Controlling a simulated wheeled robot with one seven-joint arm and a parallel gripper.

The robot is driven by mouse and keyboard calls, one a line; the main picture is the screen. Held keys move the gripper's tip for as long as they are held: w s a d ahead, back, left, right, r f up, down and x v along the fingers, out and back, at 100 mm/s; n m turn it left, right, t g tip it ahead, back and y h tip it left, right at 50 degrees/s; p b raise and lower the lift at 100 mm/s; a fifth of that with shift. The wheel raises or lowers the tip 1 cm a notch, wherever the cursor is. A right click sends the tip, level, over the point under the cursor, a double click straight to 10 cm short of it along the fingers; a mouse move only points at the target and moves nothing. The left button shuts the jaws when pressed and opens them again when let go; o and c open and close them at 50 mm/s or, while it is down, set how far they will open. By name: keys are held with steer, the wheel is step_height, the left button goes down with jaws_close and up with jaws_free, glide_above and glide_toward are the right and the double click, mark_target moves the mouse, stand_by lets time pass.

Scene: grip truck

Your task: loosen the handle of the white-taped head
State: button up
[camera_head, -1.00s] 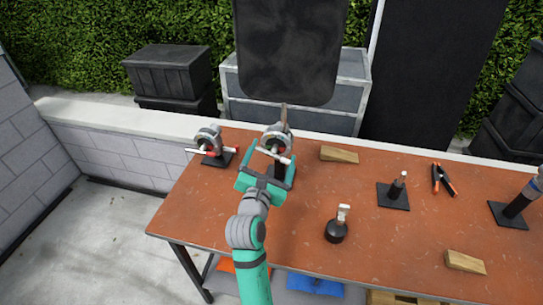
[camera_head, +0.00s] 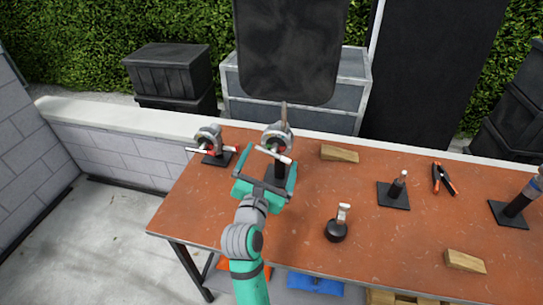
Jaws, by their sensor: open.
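Two grey grip heads stand on black plates at the back left of the table: the left head (camera_head: 208,137) and the right head (camera_head: 277,137). Each has a bar handle with red and white parts; I cannot make out which head bears white tape. The right head's handle (camera_head: 284,159) slants down to the right and faces me. My teal gripper (camera_head: 266,160) is open and empty, just in front of that handle, with one finger toward each end of it. Whether a finger touches the handle is not clear. My gripper hides part of the right head's base.
On the brown table (camera_head: 200,215) are wooden wedges (camera_head: 339,153) (camera_head: 465,261), a round black mount (camera_head: 337,231), a pin on a plate (camera_head: 394,194), a clamp (camera_head: 443,179) and another stand (camera_head: 514,210). The front left of the table is clear.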

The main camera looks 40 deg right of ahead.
steer(key=v, duration=0.8)
steer(key=shift+a, duration=0.15)
